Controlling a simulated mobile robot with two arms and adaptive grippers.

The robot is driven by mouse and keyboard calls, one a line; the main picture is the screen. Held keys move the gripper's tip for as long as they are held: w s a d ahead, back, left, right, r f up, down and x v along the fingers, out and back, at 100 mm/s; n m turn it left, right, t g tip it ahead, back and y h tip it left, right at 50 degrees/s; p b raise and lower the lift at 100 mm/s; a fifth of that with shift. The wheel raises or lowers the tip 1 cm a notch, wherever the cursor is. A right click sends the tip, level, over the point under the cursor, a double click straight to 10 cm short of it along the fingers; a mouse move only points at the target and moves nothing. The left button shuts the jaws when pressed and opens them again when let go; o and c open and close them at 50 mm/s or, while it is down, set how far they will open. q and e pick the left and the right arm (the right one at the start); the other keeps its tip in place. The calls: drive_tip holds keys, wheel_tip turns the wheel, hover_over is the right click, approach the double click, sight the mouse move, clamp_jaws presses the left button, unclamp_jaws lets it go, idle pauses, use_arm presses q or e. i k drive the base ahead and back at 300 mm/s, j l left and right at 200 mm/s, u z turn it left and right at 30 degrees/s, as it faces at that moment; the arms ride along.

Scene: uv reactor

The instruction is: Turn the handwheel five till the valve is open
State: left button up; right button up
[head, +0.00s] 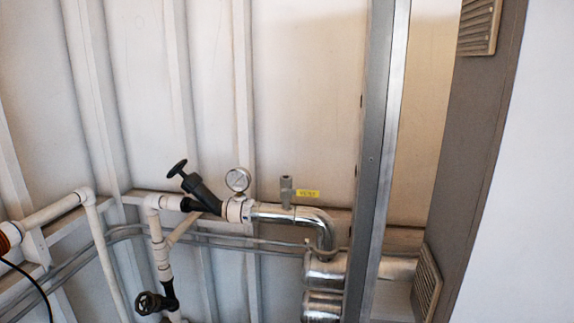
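A black valve (203,193) with a dark handwheel (177,168) on a slanted stem sits on the white pipe run, left of a round gauge. A second dark handwheel (150,303) shows lower down, at the bottom edge, beside a vertical white pipe (158,245). I cannot read a number on either handwheel, so I cannot tell which is handwheel five. I cannot tell whether either valve is open. Neither of my grippers is in view.
Shiny metal cylinders (325,270) lie lower right. A grey metal post (378,150) and vented cabinet (470,150) bound the right side. A ribbed wall is behind.

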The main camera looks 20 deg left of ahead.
sight(178, 169)
drive_tip(key=u, duration=1.35)
